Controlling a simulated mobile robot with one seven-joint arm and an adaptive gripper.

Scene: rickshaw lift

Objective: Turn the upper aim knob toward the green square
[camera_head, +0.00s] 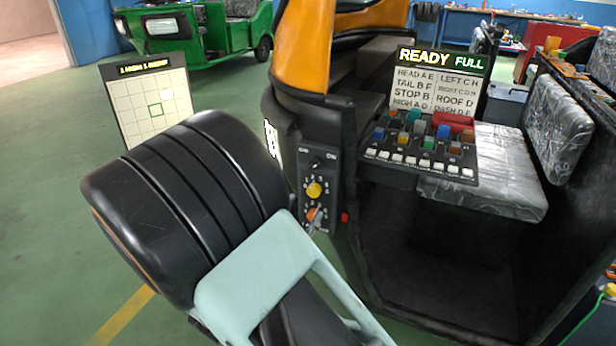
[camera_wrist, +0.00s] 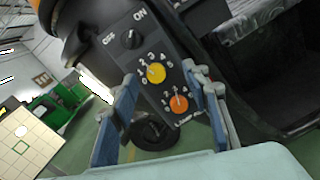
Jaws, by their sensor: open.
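The yellow upper knob (camera_head: 314,189) is on a dark control panel, under a black OFF/ON switch (camera_head: 317,163) and above an orange lower knob (camera_wrist: 179,103). The yellow knob also shows in the wrist view (camera_wrist: 156,73), with a number scale around it. My gripper (camera_wrist: 160,76) is open, its fingers to the left and right of the yellow knob in the picture; whether they touch the panel I cannot tell. In the head view my arm mostly hides the gripper. A gridded board (camera_head: 130,88) at left carries a green square outline (camera_head: 156,110) and a white spot (camera_head: 167,95) above and right of it.
The orange and black rickshaw (camera_head: 300,60) stands behind the panel. A green vehicle (camera_head: 190,35) is at the back. The left floor is clear.

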